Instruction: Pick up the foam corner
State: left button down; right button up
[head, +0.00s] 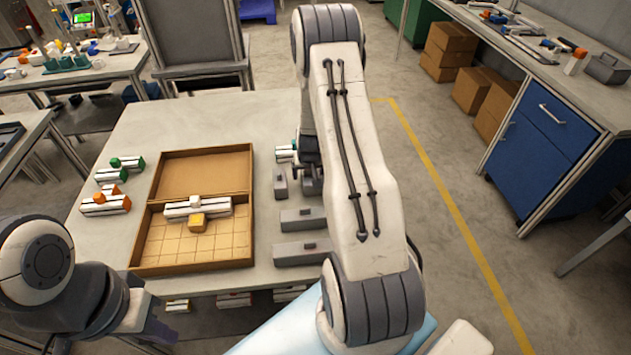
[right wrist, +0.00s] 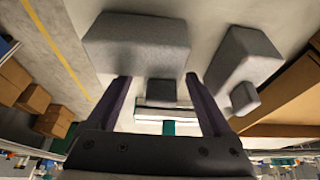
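Several grey foam pieces with small knobs lie on the table right of the box. In the right wrist view, one foam corner (right wrist: 137,42) is just ahead of my right gripper (right wrist: 157,78). Its small knob (right wrist: 162,91) appears between the two fingers, with a gap on each side. The gripper is open and holds nothing. A second foam piece (right wrist: 243,62) is beside the right finger; it also shows in the head view (head: 281,187). In the head view my right arm hides most of that gripper. My left gripper (head: 152,322) is low at left, its fingers unclear.
An open cardboard box (head: 252,215) with a white part and a yellow block inside stands left of the foam. Two more foam pieces (head: 303,219) (head: 300,251) lie nearer me. A white and teal part (right wrist: 165,119) lies beyond the fingers. White parts (head: 105,203) line the table's left.

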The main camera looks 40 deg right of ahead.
grip_shut()
